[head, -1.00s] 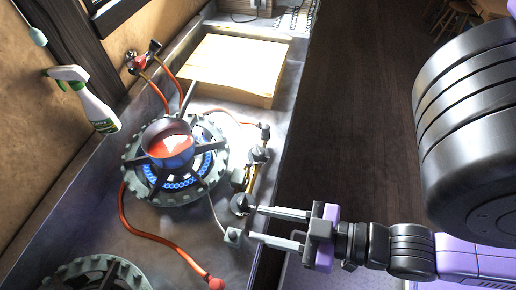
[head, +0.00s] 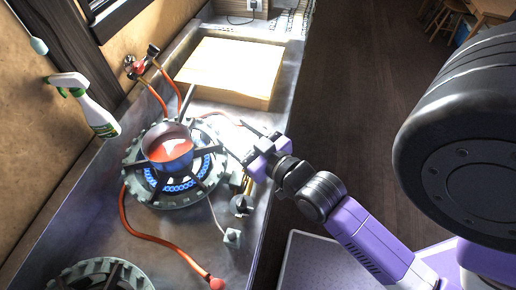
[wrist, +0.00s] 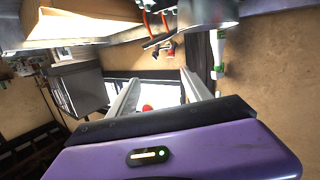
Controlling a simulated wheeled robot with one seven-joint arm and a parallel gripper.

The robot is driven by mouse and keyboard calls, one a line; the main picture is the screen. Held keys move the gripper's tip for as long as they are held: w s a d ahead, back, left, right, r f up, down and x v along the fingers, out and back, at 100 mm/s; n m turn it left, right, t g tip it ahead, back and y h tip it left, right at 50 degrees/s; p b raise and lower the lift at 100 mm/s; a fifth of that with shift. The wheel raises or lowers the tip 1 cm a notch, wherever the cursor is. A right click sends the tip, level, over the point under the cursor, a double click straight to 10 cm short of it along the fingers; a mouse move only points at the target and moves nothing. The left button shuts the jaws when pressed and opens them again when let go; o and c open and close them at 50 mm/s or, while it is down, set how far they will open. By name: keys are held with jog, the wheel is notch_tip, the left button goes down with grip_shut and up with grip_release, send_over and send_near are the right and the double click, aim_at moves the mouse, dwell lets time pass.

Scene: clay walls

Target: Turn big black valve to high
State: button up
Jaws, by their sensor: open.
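The burner (head: 135,180) is lit with blue flames and has black and brass valve fittings along its right side. A black valve knob (head: 242,205) shows at the lower right of the burner in the head view. My gripper (head: 243,142) is above the upper valve fittings and hides them, so I cannot tell whether it touches a valve. In the wrist view its two fingers (wrist: 158,85) are spread apart, with no valve clearly visible between them.
A pot (head: 168,148) with red contents sits on the burner. A wooden board (head: 230,68) lies behind it. A red hose (head: 150,236) runs along the counter. A spray bottle (head: 95,110) is at the left, and a second burner (head: 105,275) is at the front.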

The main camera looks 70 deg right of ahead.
jog(key=d+f+n+g+y+p, duration=0.1)
jog(key=d+f+g, duration=0.15)
jog(key=d, duration=0.65)
jog(key=d+f+g+y, duration=0.15)
jog(key=d+g, duration=0.25)
jog(key=d, duration=0.5)
jog(key=s+a+f+n+g+y, duration=0.3)
jog(key=s+a+f+n+y, duration=0.35)
jog(key=a, duration=0.35)
jog(key=shift+w+x, duration=0.2)
jog(key=shift+x, duration=1.6)
jog(key=shift+w+x, duration=0.2)
jog(key=shift+x, duration=1.6)
jog(key=shift+r, duration=0.15)
grip_shut()
